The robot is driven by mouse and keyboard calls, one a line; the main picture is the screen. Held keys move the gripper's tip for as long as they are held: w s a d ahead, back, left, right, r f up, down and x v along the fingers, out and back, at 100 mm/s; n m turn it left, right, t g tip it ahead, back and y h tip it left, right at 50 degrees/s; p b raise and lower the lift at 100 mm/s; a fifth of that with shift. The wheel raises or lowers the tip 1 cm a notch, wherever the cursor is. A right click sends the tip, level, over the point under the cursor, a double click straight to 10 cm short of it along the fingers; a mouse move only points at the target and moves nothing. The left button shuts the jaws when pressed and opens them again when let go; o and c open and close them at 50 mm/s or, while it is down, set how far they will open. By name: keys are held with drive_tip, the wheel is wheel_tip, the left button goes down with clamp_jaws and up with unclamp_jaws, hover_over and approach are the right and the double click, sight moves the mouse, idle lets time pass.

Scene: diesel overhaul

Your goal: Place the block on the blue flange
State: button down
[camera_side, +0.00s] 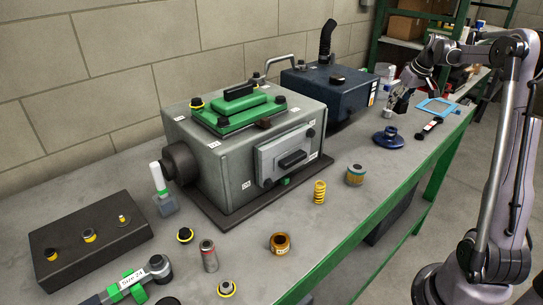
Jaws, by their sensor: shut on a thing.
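The blue flange (387,138) is a dark blue round piece with a raised hub, lying on the grey bench near its green front edge. My gripper (394,106) is above and slightly right of the flange, pointing down. It is shut on a small light-grey piece (390,113), which seems to be the block. The piece is small and partly hidden by the fingers, so its full shape cannot be told. It shows above the flange in the picture; the gap between them is hard to judge.
A large grey engine housing (245,130) with a green top stands left of the flange, and a dark blue tank (330,92) behind. A light-blue frame (437,107) and a black-red tool (429,127) lie to the right. A yellow spring (319,192) and a filter (355,175) stand in front.

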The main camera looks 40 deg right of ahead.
sight(389, 127)
drive_tip(key=shift+f, duration=3.35)
drive_tip(key=c, duration=0.9)
unclamp_jaws()
drive_tip(key=shift+f, duration=0.15)
drive_tip(key=shift+c, duration=0.2)
